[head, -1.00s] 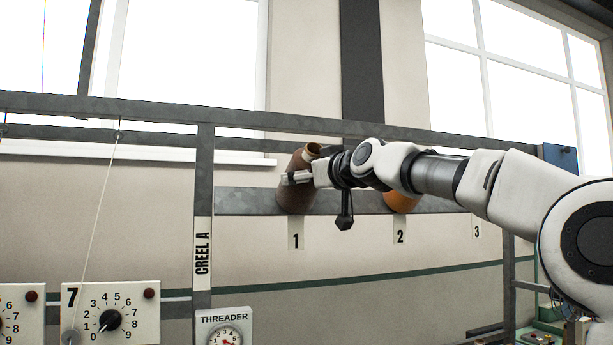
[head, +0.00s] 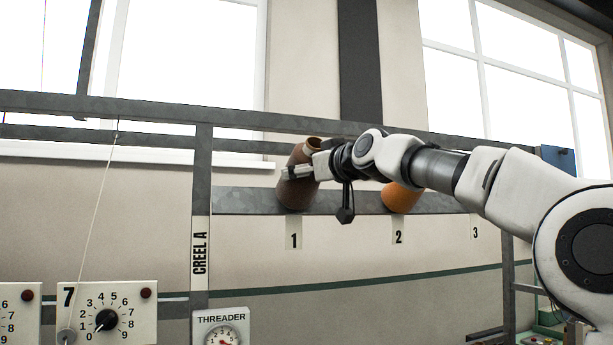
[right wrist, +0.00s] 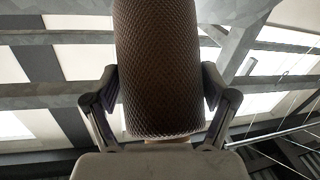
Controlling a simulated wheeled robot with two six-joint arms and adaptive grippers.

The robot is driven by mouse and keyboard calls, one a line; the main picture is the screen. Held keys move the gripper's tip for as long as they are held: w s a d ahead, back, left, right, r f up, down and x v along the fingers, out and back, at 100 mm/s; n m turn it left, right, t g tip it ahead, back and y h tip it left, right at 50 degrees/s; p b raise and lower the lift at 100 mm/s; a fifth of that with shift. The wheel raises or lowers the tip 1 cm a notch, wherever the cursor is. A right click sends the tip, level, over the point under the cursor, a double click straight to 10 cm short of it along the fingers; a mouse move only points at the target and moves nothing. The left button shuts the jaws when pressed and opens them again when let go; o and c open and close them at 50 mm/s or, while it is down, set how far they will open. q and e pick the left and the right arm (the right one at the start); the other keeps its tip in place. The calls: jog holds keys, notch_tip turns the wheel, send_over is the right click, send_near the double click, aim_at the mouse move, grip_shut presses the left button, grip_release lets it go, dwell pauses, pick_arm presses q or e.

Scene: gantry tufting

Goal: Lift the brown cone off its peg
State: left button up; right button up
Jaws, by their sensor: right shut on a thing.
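The brown cone (head: 297,190) is at position 1 of the grey creel rail in the head view, tilted, its narrow top leaning right. My right gripper (head: 291,172) comes in from the right and is shut on the cone's upper part. In the right wrist view the brown cone (right wrist: 160,70) fills the middle, with a finger of my right gripper (right wrist: 160,98) on each side of it. The peg is hidden, so I cannot tell whether the cone is still on it. My left gripper is not in view.
An orange cone (head: 401,198) sits at position 2, partly behind my right arm. The creel's upper bar (head: 270,124) runs above, and its post (head: 202,180) stands left of the brown cone. A threader dial (head: 222,333) and a numbered knob panel (head: 108,314) are lower left.

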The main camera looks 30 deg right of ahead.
aim_at(318, 144)
jog(key=shift+s+r+b, duration=0.1)
jog(key=shift+s+b, duration=0.2)
jog(key=shift+b, duration=0.35)
jog(key=shift+s+a+r+b, duration=0.25)
jog(key=shift+s+r+b, duration=0.2)
jog(key=shift+s+b, duration=0.4)
jog(key=shift+s+a+r+b, duration=0.25)
jog(key=shift+s+r+b, duration=0.3)
jog(key=shift+s+r, duration=0.4)
jog(key=shift+s+a+r+b, duration=0.25)
jog(key=shift+s+r+b, duration=0.4)
jog(key=shift+s, duration=0.45)
jog(key=shift+s+a+r, duration=0.2)
jog(key=shift+s+r, duration=0.4)
jog(key=shift+s, duration=0.15)
jog(key=shift+s+a+r, duration=0.15)
jog(key=shift+s+r, duration=0.4)
jog(key=shift+s, duration=0.15)
jog(key=shift+s+a+r, duration=0.2)
jog(key=shift+s+r, duration=0.4)
jog(key=shift+s, duration=0.15)
